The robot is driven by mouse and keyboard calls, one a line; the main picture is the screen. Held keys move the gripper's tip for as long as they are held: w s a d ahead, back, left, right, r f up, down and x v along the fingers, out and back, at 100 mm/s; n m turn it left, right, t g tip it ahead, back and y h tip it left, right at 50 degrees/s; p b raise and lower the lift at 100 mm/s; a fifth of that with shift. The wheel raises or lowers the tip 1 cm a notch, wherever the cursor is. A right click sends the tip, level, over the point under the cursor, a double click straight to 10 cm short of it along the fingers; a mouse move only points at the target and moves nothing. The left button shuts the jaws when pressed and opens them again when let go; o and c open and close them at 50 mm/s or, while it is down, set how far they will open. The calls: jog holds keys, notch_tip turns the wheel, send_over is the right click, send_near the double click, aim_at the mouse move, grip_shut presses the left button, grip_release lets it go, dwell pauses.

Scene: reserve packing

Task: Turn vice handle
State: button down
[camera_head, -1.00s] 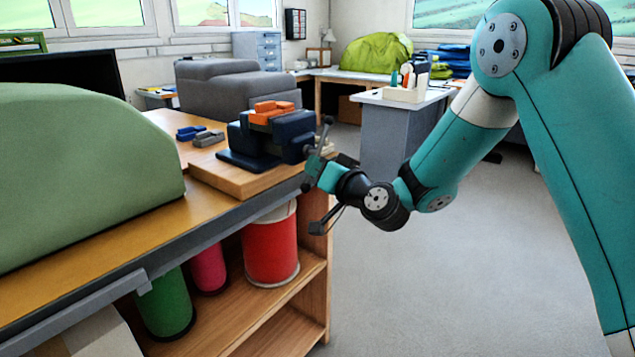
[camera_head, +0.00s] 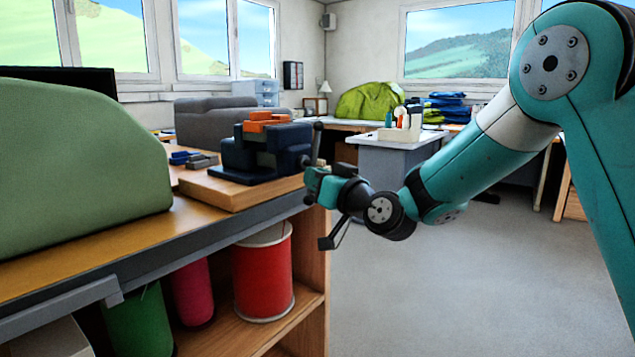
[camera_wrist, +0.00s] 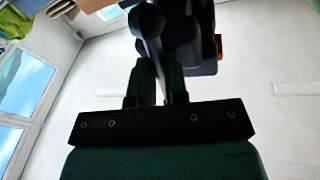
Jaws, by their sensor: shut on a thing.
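The dark blue vice (camera_head: 266,150) with orange jaw pads (camera_head: 265,121) stands on a wooden board (camera_head: 240,188) at the bench's right end. Its dark handle (camera_head: 317,143) is a bar with a knob at the end, roughly upright at the vice's right side. My gripper (camera_head: 312,180) reaches it from the right and is shut on the handle. The fingertips are partly hidden.
A large green rounded block (camera_head: 75,165) covers the bench's left part. Small blue and grey parts (camera_head: 193,159) lie left of the vice. Red (camera_head: 263,275) and other coloured rolls stand on the shelf below. A grey cabinet (camera_head: 400,165) stands behind my arm. Floor (camera_head: 460,290) at right is clear.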

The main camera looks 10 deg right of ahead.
jog(key=shift+w+r, duration=0.1)
jog(key=shift+r, duration=0.1)
jog(key=c, duration=1.1)
grip_release()
jog(key=shift+f, duration=0.1)
jog(key=shift+c, duration=0.2)
jog(key=b+v, duration=0.7)
jog(key=v, duration=1)
jog(key=shift+b, duration=0.35)
jog(key=shift+d+f, duration=0.1)
